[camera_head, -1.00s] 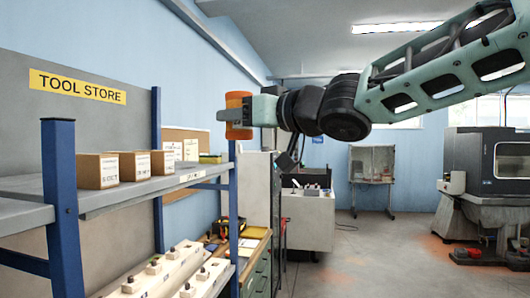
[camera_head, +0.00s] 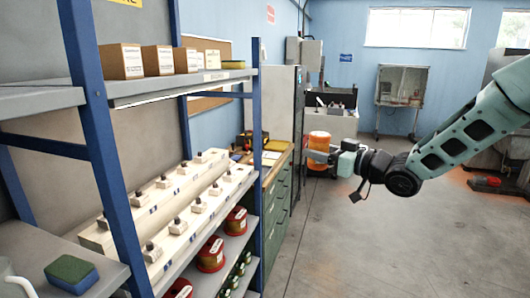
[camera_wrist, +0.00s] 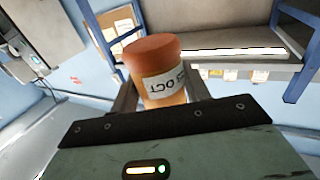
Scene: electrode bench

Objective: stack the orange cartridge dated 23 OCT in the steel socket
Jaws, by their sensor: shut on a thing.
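An orange cartridge (camera_head: 318,141) is held upright in my gripper (camera_head: 320,156), out in the air to the right of the shelving. In the wrist view the cartridge (camera_wrist: 152,52) sits between the two fingers of my gripper (camera_wrist: 160,92), which are shut on its sides. Its white label appears upside down there and reads OCT; the day digits are too unclear to read surely. I cannot pick out the steel socket in either view.
Blue-posted shelving (camera_head: 97,130) fills the left, with cardboard boxes (camera_head: 120,61) above and pale racks of dark-topped pieces (camera_head: 180,205) below. Red containers (camera_head: 211,254) stand lower. A green drawer cabinet (camera_head: 277,200) stands behind. The floor (camera_head: 370,240) is clear at centre right.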

